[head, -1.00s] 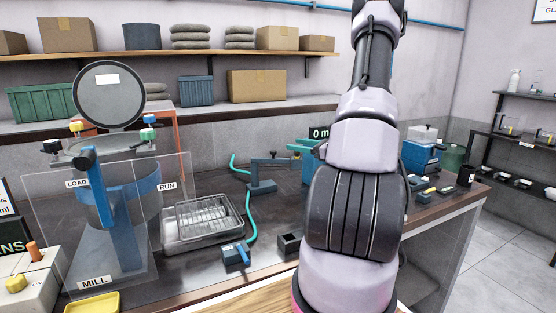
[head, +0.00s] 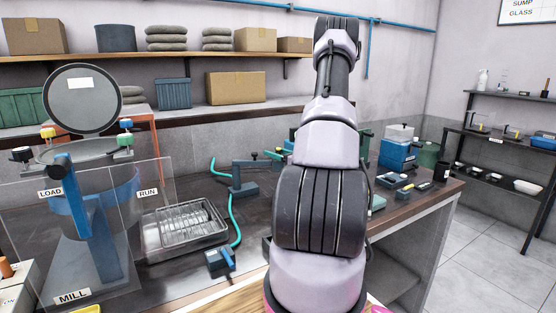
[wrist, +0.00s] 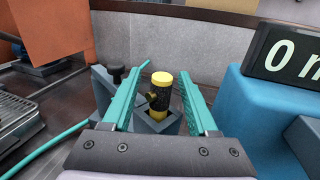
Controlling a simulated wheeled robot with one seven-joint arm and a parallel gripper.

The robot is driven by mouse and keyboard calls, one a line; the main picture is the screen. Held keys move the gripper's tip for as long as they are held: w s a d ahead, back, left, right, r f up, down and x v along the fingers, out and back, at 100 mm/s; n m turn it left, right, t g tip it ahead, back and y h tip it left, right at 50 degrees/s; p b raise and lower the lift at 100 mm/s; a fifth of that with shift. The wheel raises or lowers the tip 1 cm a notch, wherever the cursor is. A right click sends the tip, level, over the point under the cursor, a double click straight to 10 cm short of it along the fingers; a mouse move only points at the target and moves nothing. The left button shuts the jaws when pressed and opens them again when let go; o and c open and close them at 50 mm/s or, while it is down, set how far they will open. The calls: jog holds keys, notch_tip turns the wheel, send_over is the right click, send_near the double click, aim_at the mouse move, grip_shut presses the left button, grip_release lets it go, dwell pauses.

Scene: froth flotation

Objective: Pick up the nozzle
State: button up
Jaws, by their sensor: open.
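What looks like the nozzle (wrist: 161,92), a short upright black cylinder with a yellow cap, a small brass side stub and a yellow lower end, stands in a grey square holder (wrist: 152,124) in the wrist view. My gripper (wrist: 162,72) is open, with one teal finger on each side of it. A gap shows between each finger and the cylinder, and nothing is held. In the head view my arm hides the nozzle and most of the gripper.
A blue box with a number display (wrist: 285,58) stands close to the right finger. A dark knob (wrist: 116,74) on a grey block is beside the left finger. A teal hose (wrist: 45,148) and a wire-rack tray (head: 183,228) lie to the left.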

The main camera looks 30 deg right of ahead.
jog(key=shift+x, duration=0.75)
grip_shut()
jog(key=shift+r, duration=0.1)
